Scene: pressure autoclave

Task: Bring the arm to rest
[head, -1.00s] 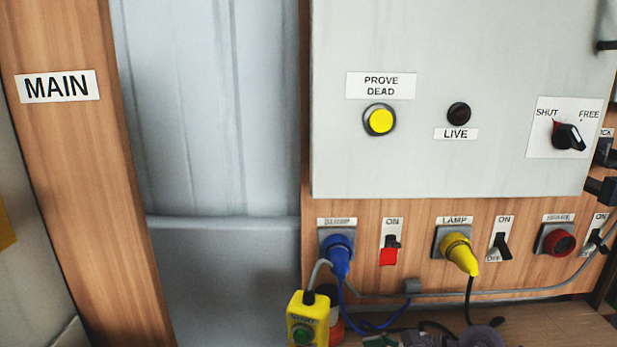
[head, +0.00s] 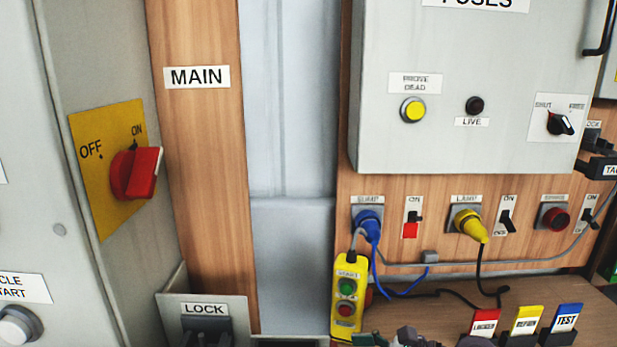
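Neither of my grippers can be made out in the head view. The red main switch (head: 137,173) sits on a yellow plate (head: 97,150) marked OFF and ON at the left, with its handle standing near the ON side. The grey fuses cabinet (head: 455,120) is closed at the upper right. It carries a yellow PROVE DEAD button (head: 413,109), a dark LIVE lamp (head: 474,105) and a black SHUT/FREE knob (head: 560,123). Small dark objects (head: 405,337) at the bottom edge are cut off, and I cannot tell what they are.
A blue plug (head: 368,225) and a yellow plug (head: 468,225) are in wall sockets, with cables running down to the bench. A yellow pendant (head: 348,295) hangs below. Red, yellow and blue tags (head: 526,320) stand at the lower right. A LOCK holder (head: 205,318) is at lower left.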

